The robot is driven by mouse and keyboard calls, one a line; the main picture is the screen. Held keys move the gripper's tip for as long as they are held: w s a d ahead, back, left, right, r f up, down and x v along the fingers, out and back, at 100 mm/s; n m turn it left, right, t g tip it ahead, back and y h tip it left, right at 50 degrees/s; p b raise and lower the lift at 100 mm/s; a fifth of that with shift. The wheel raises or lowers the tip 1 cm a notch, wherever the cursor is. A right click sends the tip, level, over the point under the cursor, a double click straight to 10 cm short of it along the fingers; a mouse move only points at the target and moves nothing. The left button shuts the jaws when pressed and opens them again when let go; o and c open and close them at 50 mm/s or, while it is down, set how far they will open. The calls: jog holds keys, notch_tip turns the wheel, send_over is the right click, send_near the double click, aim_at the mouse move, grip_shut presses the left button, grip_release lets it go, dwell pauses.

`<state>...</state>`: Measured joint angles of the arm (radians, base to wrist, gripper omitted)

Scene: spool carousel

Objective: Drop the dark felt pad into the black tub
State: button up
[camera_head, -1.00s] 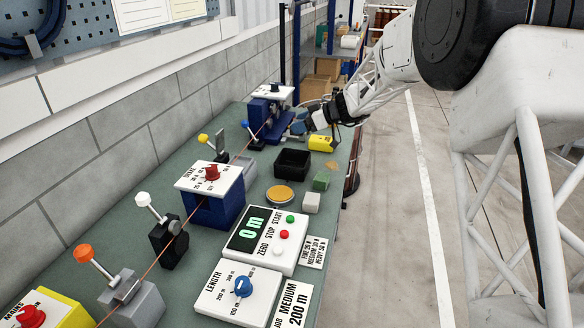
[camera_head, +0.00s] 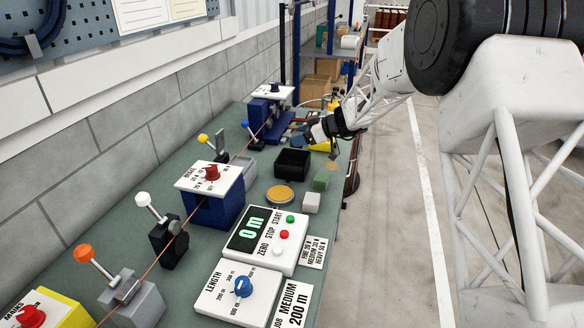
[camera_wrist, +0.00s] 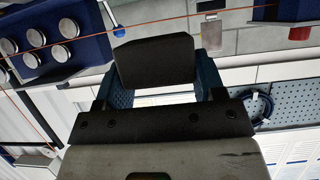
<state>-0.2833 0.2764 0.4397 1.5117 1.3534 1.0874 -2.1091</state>
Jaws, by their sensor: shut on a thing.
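The black tub (camera_head: 292,162) stands open on the green bench in the head view, and its inside looks empty. My gripper (camera_head: 308,134) is above the bench, just behind and slightly right of the tub. In the wrist view my gripper (camera_wrist: 156,78) is shut on the dark felt pad (camera_wrist: 155,60), which sits between the two bluish fingers. The pad is hard to make out in the head view.
A yellow block (camera_head: 320,145) lies near my gripper. A blue stand (camera_head: 268,125) is behind left. A thin copper line (camera_head: 239,154) runs along the bench.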

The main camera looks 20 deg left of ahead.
jog(key=shift+f, duration=0.65)
jog(key=o, duration=1)
jog(key=shift+c, duration=0.2)
jog(key=shift+d, duration=0.15)
jog(key=v, duration=0.7)
jog(key=shift+d, duration=0.2)
jog(key=shift+r, duration=0.1)
